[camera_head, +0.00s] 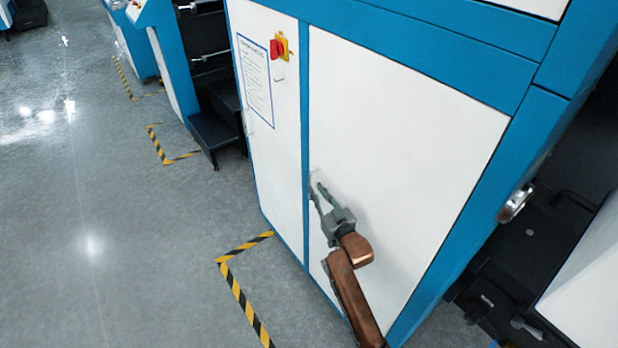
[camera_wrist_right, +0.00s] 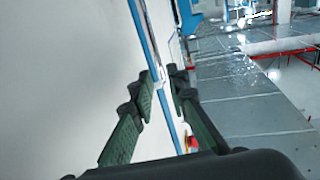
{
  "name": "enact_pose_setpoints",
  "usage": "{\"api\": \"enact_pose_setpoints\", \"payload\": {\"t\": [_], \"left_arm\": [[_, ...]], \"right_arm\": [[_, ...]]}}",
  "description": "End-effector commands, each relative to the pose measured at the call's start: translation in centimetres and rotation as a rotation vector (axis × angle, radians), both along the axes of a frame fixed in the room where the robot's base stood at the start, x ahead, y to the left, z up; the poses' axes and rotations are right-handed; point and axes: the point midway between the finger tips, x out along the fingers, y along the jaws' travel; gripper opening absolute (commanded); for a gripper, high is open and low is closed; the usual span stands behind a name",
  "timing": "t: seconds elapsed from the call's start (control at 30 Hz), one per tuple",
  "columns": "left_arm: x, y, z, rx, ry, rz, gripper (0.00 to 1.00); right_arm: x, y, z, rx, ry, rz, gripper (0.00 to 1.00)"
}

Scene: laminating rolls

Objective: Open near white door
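The near white door (camera_head: 410,130) is the larger white panel on the right of the blue-framed machine, and it looks closed. Its small handle (camera_head: 312,180) is at the door's left edge, partly hidden by my right gripper (camera_head: 320,190). In the right wrist view, the handle (camera_wrist_right: 161,76) lies between the fingertips of my right gripper (camera_wrist_right: 162,84). The fingers are apart, with a gap on both sides of the handle. The door surface (camera_wrist_right: 60,70) fills the left of that view. My left gripper is not in view.
A second white panel (camera_head: 280,160) to the left carries a notice (camera_head: 255,80) and a red-and-yellow switch (camera_head: 279,47). Yellow-black floor tape (camera_head: 240,290) marks the floor in front. Grey floor (camera_head: 130,230) lies open to the left. Black machine parts (camera_head: 540,240) stand at the right.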

Motion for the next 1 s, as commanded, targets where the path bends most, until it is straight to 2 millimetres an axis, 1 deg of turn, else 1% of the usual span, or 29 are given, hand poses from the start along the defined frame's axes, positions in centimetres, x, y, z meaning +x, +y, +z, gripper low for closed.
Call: {"api": "enact_pose_setpoints", "payload": {"t": [0.2, 0.3, 0.4, 0.53, 0.8, 1.0], "left_arm": [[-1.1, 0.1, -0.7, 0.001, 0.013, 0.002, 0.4], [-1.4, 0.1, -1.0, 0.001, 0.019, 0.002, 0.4], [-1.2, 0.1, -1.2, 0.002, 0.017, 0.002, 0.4], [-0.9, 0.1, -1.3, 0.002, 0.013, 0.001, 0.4], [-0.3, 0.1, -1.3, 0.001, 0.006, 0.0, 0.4], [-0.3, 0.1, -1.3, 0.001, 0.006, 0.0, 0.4]], "right_arm": [[3.2, 1.2, -0.2, -0.002, 0.001, -0.004, 0.15], [4.5, 1.8, -0.2, -0.001, 0.002, -0.003, 0.15], [5.4, 2.2, -0.2, -0.001, 0.002, -0.003, 0.15], [6.0, 2.6, -0.2, -0.001, 0.003, -0.002, 0.15], [6.1, 2.8, -0.2, -0.001, 0.003, -0.001, 0.14], [6.0, 2.8, -0.2, -0.001, 0.003, -0.001, 0.0]]}}
